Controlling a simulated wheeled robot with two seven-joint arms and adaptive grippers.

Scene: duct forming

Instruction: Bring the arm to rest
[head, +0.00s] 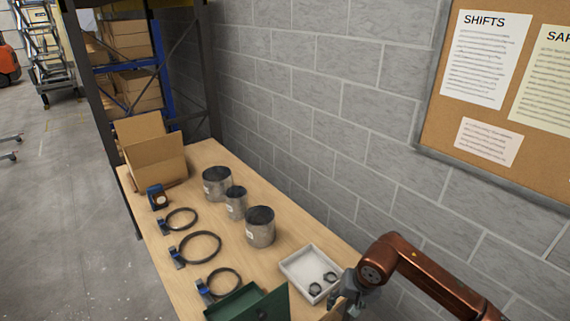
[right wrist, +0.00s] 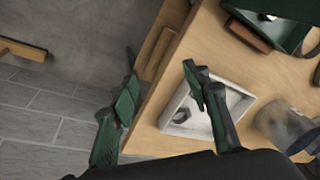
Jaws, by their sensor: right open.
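My right arm (head: 410,262) comes in from the right of the head view, copper-coloured. Its right gripper (head: 346,297) is beside the right end of the table, next to the white tray (head: 288,267). In the right wrist view the two dark green fingers of this gripper (right wrist: 160,66) are spread wide with nothing between them. The right finger overlaps the white tray (right wrist: 240,100) in that picture; the left finger shows against the wall. My left gripper is not in view.
The wooden table (head: 235,170) carries three metal cylinders (head: 260,228), several ring clamps with blue parts (head: 199,247), a cardboard box (head: 155,163) and a green box (head: 240,303). Small dark rings (head: 330,277) lie in the tray. A block wall (head: 300,110) runs along the table's back.

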